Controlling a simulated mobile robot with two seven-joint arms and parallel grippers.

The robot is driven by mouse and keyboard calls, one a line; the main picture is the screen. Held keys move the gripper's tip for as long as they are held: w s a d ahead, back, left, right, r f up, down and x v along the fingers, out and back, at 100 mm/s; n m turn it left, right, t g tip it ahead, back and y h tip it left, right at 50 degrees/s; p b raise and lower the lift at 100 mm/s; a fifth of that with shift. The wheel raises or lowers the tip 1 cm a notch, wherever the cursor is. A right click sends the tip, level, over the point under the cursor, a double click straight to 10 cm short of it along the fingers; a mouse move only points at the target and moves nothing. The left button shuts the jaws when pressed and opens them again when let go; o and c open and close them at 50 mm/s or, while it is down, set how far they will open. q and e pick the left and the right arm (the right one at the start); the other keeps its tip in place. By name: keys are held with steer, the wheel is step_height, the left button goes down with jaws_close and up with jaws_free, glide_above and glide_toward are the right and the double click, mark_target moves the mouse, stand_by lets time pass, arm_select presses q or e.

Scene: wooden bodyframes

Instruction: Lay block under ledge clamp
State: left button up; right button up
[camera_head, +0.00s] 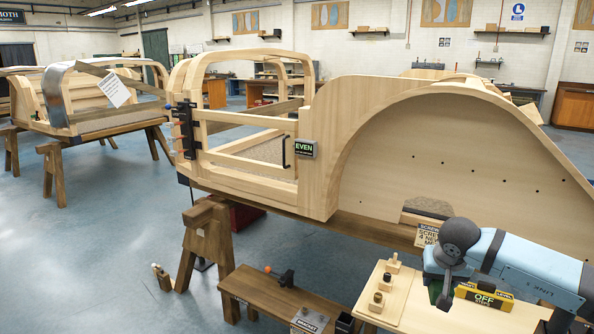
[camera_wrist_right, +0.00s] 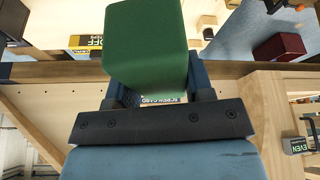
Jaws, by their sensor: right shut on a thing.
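My right gripper (camera_wrist_right: 158,82) is shut on a green block (camera_wrist_right: 146,38), which stands out beyond the fingers in the right wrist view. In the head view the block (camera_head: 435,291) is a small green patch mostly hidden behind my right wrist, above the light board at lower right. A clamp-like tool with orange and black parts (camera_head: 284,278) is on the dark wooden bench below the bodyframe. I cannot tell whether it is the ledge clamp. My left gripper is not in view.
The wooden bodyframe (camera_head: 320,180) with its wheel arch stands on a trestle (camera_head: 208,245). Small wooden pieces with dark knobs (camera_head: 384,281) stand on the light board (camera_head: 408,306). A yellow-black level marked OFF (camera_head: 484,297) lies beside my right arm.

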steer(key=s+a+f+n+y, duration=0.1)
steer(key=s+a+f+n, duration=0.15)
steer(key=s+a, duration=0.6)
arm_select(q)
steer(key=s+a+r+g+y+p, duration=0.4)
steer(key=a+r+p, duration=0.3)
steer(key=p, duration=2.8)
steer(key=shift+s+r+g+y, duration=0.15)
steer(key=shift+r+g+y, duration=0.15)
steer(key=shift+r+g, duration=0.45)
arm_select(e)
steer(key=s+r, duration=0.2)
steer(key=r, duration=1.7)
steer(key=s+r, duration=0.2)
steer(key=r, duration=1.7)
steer(key=shift+a+r+n, duration=0.35)
steer(key=shift+a+r, duration=0.05)
steer(key=shift+a, duration=0.05)
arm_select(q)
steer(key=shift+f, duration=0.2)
arm_select(e)
steer(key=shift+s+f, duration=0.1)
